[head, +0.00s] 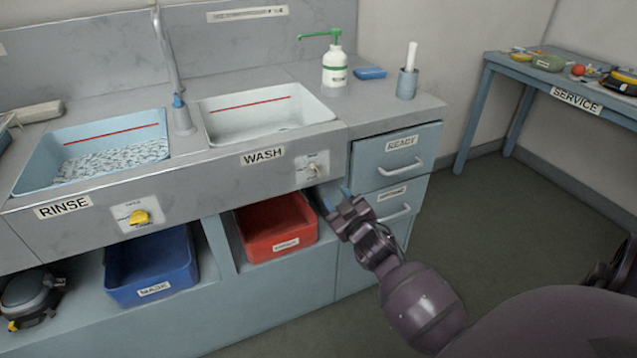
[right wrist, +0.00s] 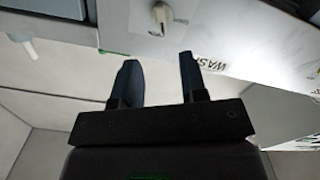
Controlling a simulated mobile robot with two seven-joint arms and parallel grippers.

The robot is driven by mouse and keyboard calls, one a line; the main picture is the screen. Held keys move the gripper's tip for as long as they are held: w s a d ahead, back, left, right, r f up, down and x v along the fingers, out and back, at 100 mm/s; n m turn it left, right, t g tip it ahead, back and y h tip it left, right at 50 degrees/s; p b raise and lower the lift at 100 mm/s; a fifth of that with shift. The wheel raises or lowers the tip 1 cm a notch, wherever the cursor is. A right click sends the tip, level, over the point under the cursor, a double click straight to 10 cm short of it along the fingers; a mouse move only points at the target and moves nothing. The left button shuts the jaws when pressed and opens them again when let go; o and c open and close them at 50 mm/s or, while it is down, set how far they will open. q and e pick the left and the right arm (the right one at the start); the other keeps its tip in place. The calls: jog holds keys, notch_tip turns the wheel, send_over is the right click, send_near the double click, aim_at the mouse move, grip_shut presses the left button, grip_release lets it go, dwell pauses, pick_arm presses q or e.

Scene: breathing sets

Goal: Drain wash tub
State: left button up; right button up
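The white wash tub (head: 262,113) is set in the counter above the WASH label, with a red line on its back wall. I cannot tell whether it holds clear water. Its white drain knob (head: 312,169) is on the front panel right of the label. In the right wrist view the knob (right wrist: 162,17) is beyond the fingertips, near the top. My right gripper (head: 336,198) is just below and right of the knob, apart from it. In the right wrist view the gripper (right wrist: 157,62) is open, with nothing between its fingers. My left gripper is not in view.
The rinse tub (head: 90,150) is at left with a yellow knob (head: 139,217). A blue bin (head: 150,265) and a red bin (head: 273,226) sit below. Drawers (head: 398,157) are right of the knob. A soap bottle (head: 335,66) stands on the counter. Floor (head: 500,215) is clear at right.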

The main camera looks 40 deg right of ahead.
aim_at(317, 173)
jog(key=b+x, duration=0.1)
jog(key=x, duration=0.8)
jog(key=shift+w+f+b, duration=0.15)
jog(key=shift+w+b, duration=0.2)
jog(key=shift+w+d, duration=0.15)
jog(key=shift+w, duration=0.55)
grip_shut()
